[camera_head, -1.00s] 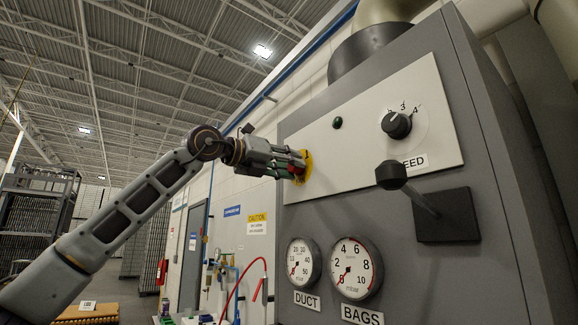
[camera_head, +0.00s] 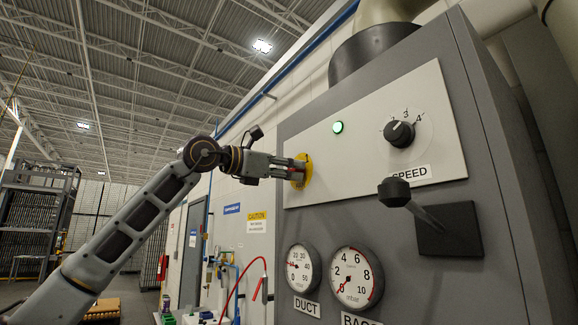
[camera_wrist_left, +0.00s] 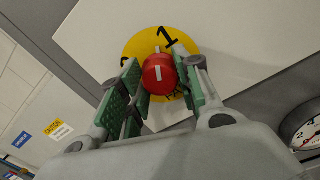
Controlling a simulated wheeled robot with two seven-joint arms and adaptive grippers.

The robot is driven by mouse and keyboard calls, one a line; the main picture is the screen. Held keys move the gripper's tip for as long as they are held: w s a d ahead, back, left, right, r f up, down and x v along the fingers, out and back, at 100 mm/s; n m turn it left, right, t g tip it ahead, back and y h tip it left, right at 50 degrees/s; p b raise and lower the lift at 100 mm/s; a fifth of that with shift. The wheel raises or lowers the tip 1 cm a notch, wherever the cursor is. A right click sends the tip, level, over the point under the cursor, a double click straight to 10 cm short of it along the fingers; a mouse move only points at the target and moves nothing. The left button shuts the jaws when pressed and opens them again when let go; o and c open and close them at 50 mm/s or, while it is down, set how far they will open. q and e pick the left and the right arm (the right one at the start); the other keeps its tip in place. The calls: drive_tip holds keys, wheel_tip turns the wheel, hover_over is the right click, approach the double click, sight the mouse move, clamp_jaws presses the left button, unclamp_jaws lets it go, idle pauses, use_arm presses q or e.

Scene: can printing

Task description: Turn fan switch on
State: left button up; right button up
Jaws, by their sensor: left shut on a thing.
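The fan switch is a red knob (camera_wrist_left: 159,74) with a white line, on a round yellow plate (camera_wrist_left: 143,44) marked "1" at the upper right. The plate also shows at the left end of the white panel in the head view (camera_head: 306,169). My left gripper (camera_head: 295,171) is shut on the red knob, with green-padded fingers on both sides of it. In the left wrist view the knob's white line points nearly straight up. A green lamp (camera_head: 338,127) on the panel is lit. My right gripper is not in view.
Right of the lamp is a black speed knob (camera_head: 399,133). Below it a black-handled lever (camera_head: 394,192) sticks out from the cabinet. The duct gauge (camera_head: 301,270) and a second gauge (camera_head: 354,277) sit lower. A caution sign (camera_head: 257,222) hangs on the wall behind.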

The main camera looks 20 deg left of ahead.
use_arm(q)
drive_tip(key=shift+f+m+p, duration=0.15)
drive_tip(key=shift+m+p, duration=0.5)
drive_tip(key=shift+m, duration=0.95)
drive_tip(key=o, duration=1)
drive_tip(key=shift+o, duration=0.2)
drive_tip(key=shift+s+a, duration=0.1)
drive_tip(key=v, duration=1.1)
drive_tip(key=shift+s+a, duration=0.2)
drive_tip(key=shift+a, duration=0.1)
